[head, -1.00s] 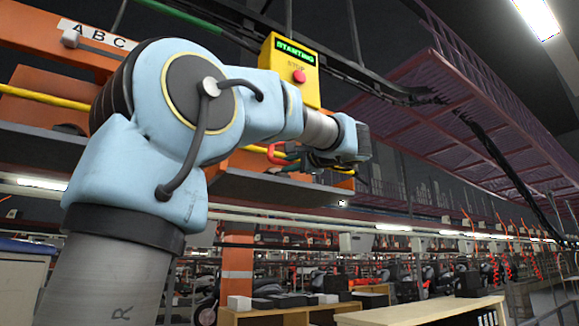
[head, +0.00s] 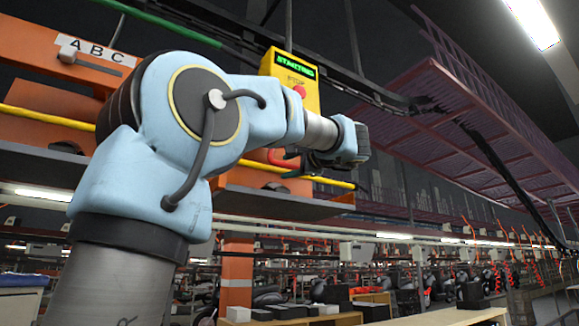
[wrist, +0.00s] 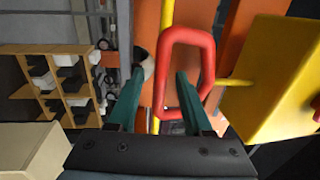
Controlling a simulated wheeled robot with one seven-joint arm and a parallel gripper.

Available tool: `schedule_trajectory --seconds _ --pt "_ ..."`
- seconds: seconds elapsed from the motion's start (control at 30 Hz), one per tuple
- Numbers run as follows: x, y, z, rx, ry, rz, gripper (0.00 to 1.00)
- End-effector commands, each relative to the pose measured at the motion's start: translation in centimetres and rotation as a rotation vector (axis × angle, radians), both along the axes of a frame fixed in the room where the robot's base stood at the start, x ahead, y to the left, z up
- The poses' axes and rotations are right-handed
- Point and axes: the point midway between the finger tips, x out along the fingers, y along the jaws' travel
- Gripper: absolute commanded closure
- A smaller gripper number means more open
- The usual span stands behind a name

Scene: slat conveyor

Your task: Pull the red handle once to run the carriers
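The red handle (wrist: 163,75) is a rounded loop in the wrist view, hanging by a yellow bar (wrist: 167,14). My gripper (wrist: 160,80) has two teal fingers, open with a gap between them. The loop's left side lies between the fingers, and the right fingertip shows inside the loop's opening. I cannot tell whether either finger touches it. That box bears a green lit sign and a red button.
The yellow box (wrist: 270,85) stands close to the right of the handle in the wrist view. An orange frame with an ABC label (head: 96,50) and yellow rails is behind my arm. A purple mesh structure (head: 450,125) hangs at the upper right. Shelves (wrist: 60,80) stand below.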

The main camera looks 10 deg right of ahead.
Motion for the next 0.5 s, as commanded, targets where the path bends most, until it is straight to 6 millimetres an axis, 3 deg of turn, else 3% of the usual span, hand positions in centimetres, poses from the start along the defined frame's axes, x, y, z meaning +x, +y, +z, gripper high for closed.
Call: schedule_trajectory --seconds 0.27,0.5 --pt "-0.3 -0.2 -0.1 -0.001 0.0 -0.001 0.5" --pt "-2.7 -1.3 -0.7 -0.001 -0.001 -0.003 0.5"
